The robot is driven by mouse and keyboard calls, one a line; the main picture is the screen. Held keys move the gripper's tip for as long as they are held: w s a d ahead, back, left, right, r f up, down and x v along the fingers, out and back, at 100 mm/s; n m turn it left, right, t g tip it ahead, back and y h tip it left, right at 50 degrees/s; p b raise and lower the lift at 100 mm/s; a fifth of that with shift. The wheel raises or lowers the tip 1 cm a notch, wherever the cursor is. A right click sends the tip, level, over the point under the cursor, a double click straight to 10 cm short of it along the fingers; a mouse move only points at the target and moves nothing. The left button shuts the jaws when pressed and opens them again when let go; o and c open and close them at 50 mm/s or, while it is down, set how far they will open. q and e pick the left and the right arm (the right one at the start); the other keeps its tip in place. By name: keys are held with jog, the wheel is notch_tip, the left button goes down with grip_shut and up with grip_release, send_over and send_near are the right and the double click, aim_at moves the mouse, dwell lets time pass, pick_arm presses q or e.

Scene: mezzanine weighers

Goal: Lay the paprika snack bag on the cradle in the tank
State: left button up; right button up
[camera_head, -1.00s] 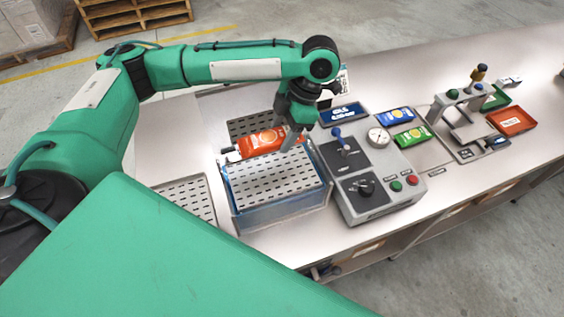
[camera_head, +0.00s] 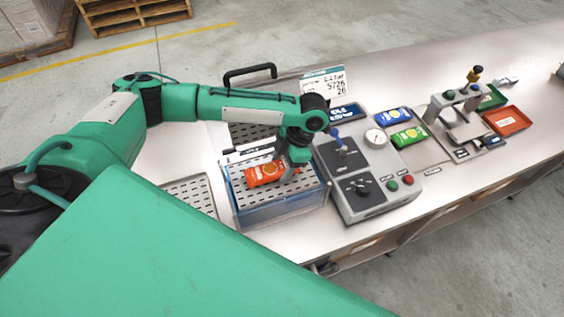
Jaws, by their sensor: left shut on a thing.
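The orange-red paprika snack bag (camera_head: 263,174) is in my left gripper (camera_head: 297,165), which is shut on it at its right end. The bag is over the perforated grey cradle (camera_head: 247,203) in the clear blue tank (camera_head: 282,212). I cannot tell whether the bag touches the cradle. The gripper's fingertips are partly hidden, and the bag and gripper cover part of the cradle. My right gripper is not in view.
A black handle (camera_head: 250,72) rises behind my left arm. A control box (camera_head: 367,185) with a lever, knob and buttons stands right of the tank. Blue (camera_head: 394,116) and green (camera_head: 409,137) bags lie beyond it. A red tray (camera_head: 509,120) is farther right.

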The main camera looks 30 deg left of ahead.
pick_arm(q)
jog(key=o, duration=1)
jog(key=shift+w+d+r, duration=0.15)
jog(key=shift+r, duration=0.15)
jog(key=b+v, duration=0.4)
jog(key=v, duration=0.7)
jog(key=shift+w+r, duration=0.1)
jog(key=shift+r, duration=0.05)
